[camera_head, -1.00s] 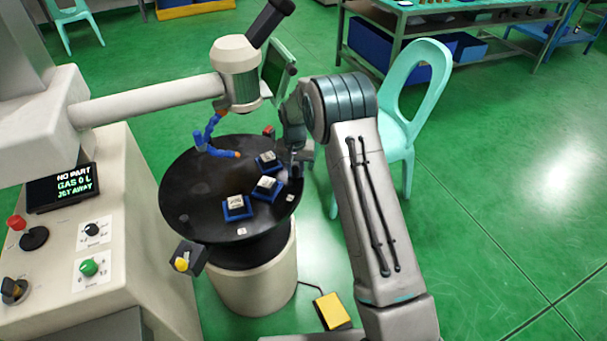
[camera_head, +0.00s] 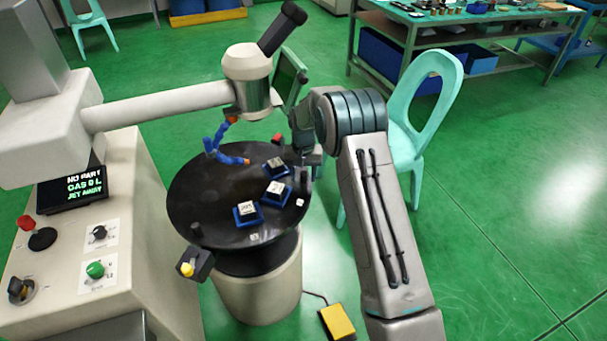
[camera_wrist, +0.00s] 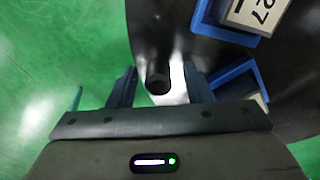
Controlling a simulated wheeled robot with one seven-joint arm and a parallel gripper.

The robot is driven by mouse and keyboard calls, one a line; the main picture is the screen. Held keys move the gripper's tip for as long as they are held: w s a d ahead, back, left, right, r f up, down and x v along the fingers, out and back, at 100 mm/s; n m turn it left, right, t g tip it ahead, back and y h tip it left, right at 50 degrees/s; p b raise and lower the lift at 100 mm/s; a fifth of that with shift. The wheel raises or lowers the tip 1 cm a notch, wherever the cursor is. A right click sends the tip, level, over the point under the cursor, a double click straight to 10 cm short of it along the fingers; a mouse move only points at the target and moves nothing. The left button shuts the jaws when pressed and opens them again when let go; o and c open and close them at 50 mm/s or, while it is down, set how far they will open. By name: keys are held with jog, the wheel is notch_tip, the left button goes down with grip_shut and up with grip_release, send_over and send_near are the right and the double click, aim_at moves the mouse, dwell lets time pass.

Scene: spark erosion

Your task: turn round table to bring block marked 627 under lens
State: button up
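The black round table (camera_head: 205,185) carries several blocks in blue holders: a front block (camera_head: 247,209), a middle block (camera_head: 276,188) and a back block (camera_head: 275,164). Their marks are too small to read in the head view. In the wrist view, a block showing "27" (camera_wrist: 258,12) sits in a blue holder at the top right, its mark cut off by the frame. The lens head (camera_head: 247,75) hangs over the table's back. My gripper (camera_wrist: 161,85) is open at the right rim, its fingers on either side of a dark upright peg (camera_wrist: 157,78). Contact cannot be told.
A blue jointed nozzle (camera_head: 226,150) reaches over the table's back. A screen (camera_head: 72,188) reads "NO PART", "GAS OIL", "JET AWAY". A yellow-button box (camera_head: 192,265) is by the front left rim. A yellow pedal (camera_head: 338,321) lies on the floor. A green chair (camera_head: 408,150) stands behind my arm.

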jog(key=r, duration=0.2)
jog(key=d+r, duration=0.1)
jog(key=r, duration=0.1)
jog(key=shift+s+r+b, duration=0.1)
jog(key=shift+r+b, duration=0.2)
jog(key=s+d+r, duration=0.4)
jog(key=d+r, duration=0.2)
jog(key=d, duration=0.3)
jog(key=shift+d+r+b, duration=0.2)
jog(key=shift+d+b, duration=0.2)
